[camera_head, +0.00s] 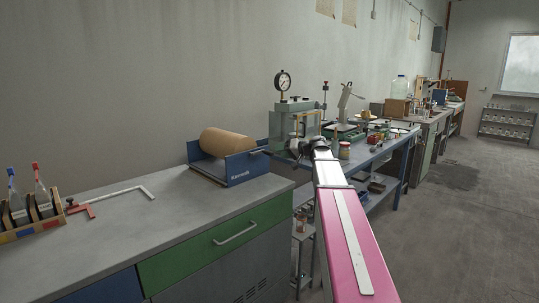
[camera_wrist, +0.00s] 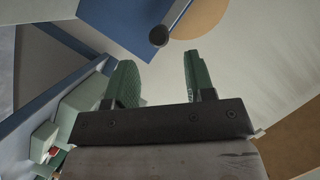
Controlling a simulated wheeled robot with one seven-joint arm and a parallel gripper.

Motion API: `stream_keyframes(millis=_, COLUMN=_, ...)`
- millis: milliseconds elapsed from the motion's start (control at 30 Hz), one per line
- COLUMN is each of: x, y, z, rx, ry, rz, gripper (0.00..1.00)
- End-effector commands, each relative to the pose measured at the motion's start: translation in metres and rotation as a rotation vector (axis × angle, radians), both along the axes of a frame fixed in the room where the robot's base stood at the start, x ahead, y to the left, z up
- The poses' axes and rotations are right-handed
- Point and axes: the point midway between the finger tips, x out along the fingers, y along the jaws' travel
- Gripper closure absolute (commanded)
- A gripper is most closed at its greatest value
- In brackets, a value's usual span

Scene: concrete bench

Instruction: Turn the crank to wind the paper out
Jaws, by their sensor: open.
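A brown paper roll (camera_head: 228,142) lies in a blue holder (camera_head: 242,170) on the grey bench top. In the wrist view the roll's round end (camera_wrist: 200,18) and the holder's blue side (camera_wrist: 115,18) show at the top. The crank's dark round knob (camera_wrist: 158,36) shows in front of the blue side, with a thin pale bar running up from it. My gripper (camera_wrist: 157,66) is open and empty, with green fingers pointing at the holder. The knob lies just beyond the fingertips, between them in the picture. In the head view my gripper (camera_head: 280,151) is at the holder's right end; the crank is hard to make out there.
A press with a round gauge (camera_head: 283,82) stands behind my gripper. The bench top (camera_head: 170,230) in front of the holder is clear.

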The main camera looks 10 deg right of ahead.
Motion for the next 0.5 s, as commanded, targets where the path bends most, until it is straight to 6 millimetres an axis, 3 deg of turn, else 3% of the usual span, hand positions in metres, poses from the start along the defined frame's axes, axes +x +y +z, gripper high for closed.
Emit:
stream_keyframes(millis=200, x=0.024, y=0.031, z=-0.011, rx=-0.001, ry=0.001, rz=0.001, gripper=0.51)
stream_keyframes(millis=500, x=0.041, y=0.053, z=-0.02, rx=-0.001, ry=0.002, rz=0.0, gripper=0.51)
